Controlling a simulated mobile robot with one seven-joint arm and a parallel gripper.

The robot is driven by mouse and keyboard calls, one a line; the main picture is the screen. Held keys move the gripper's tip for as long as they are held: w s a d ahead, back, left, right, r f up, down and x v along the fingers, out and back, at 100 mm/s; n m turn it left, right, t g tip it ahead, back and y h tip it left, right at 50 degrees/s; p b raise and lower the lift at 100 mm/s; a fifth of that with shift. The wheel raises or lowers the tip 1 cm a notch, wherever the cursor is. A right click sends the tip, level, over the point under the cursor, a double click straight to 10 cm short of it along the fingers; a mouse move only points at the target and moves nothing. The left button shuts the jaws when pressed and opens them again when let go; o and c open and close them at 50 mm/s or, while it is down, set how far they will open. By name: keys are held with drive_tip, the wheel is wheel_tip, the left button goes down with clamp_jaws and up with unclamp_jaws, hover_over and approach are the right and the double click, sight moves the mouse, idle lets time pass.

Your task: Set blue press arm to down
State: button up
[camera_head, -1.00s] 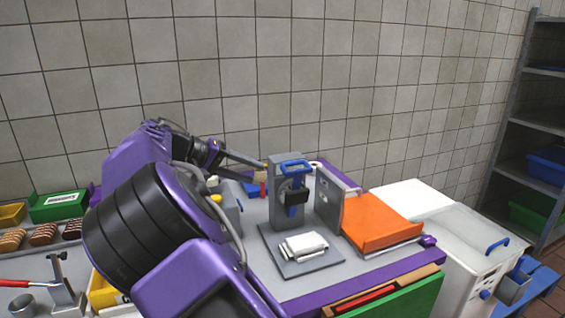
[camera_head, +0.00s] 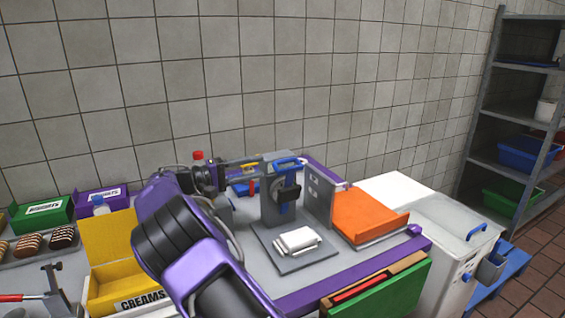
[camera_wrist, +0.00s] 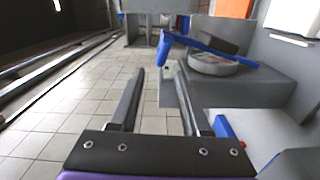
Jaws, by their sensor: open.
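The grey press (camera_head: 271,204) stands on the grey base plate of the station. Its blue press arm (camera_head: 288,163) has a U-shaped handle at the top of the press; a blue bar hangs on the front below it. My gripper (camera_head: 262,164) is behind and left of the press top, pointing right. In the wrist view my gripper (camera_wrist: 160,72) is open and empty, its fingertips short of the blue handle. Contact is not visible.
White folded cloths or packets (camera_head: 297,240) lie on the base plate. An upright grey panel (camera_head: 320,195) and an orange tray (camera_head: 368,217) stand right of the press. A yellow carton (camera_head: 105,285) is at left. A tiled wall is behind.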

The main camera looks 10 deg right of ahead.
sight(273, 163)
drive_tip(key=x, duration=0.8)
drive_tip(key=shift+w+d+f, duration=0.1)
drive_tip(key=shift+d, duration=0.3)
clamp_jaws()
idle(0.9)
